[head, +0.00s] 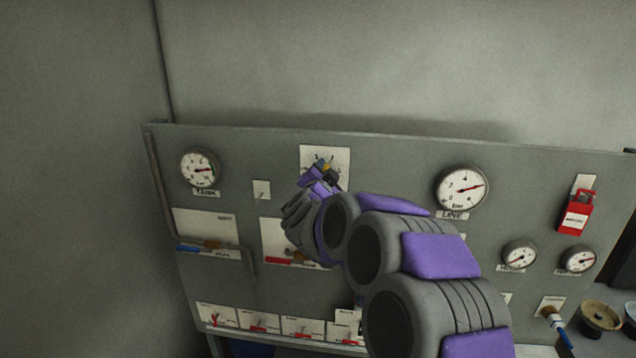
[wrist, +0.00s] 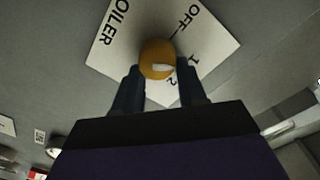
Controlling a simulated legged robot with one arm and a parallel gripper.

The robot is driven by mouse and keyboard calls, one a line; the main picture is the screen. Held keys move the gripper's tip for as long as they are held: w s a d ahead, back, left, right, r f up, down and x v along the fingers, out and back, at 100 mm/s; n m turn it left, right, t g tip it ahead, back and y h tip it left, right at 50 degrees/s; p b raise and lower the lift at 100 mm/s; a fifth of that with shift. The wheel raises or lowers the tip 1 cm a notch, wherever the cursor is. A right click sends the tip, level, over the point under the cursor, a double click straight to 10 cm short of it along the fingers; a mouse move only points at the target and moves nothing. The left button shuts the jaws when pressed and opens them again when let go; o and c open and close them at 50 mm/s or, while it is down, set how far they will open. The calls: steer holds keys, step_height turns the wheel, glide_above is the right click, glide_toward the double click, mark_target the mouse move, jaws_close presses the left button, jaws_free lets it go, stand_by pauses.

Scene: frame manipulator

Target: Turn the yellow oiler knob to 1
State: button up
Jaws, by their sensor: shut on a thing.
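The yellow oiler knob (wrist: 157,57) sits on a white label plate (wrist: 108,38) marked OILER, OFF, 1 and 2 in the wrist view. The knob has a pale mark on its face, on the side toward the 1 and 2. My gripper (wrist: 160,80) has one dark finger on each side of the knob and is shut on it. In the head view the oiler plate (head: 338,157) is at the top middle of the panel. My gripper (head: 329,176) covers its lower part, and the knob is mostly hidden there.
The grey panel (head: 390,160) carries a TANK gauge (head: 200,168) at left and a LINE gauge (head: 461,188) at right. A red padlock tag (head: 576,214) hangs further right. A blue-handled valve (head: 205,248) is at lower left. Red-handled valves line the bottom. My arm hides the lower middle.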

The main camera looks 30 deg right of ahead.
steer(key=shift+d+f+m, duration=0.1)
steer(key=shift+f+m, duration=0.25)
steer(key=shift+m, duration=0.05)
steer(key=shift+w+a+f, duration=0.1)
steer(key=shift+a+f, duration=0.35)
steer(key=shift+a, duration=0.15)
steer(key=o, duration=0.6)
steer(key=shift+f, duration=0.1)
steer(key=o, duration=0.4)
steer(key=shift+a+r, duration=0.15)
steer(key=shift+r, duration=0.05)
steer(key=shift+o, duration=0.2)
steer(key=shift+r, duration=0.1)
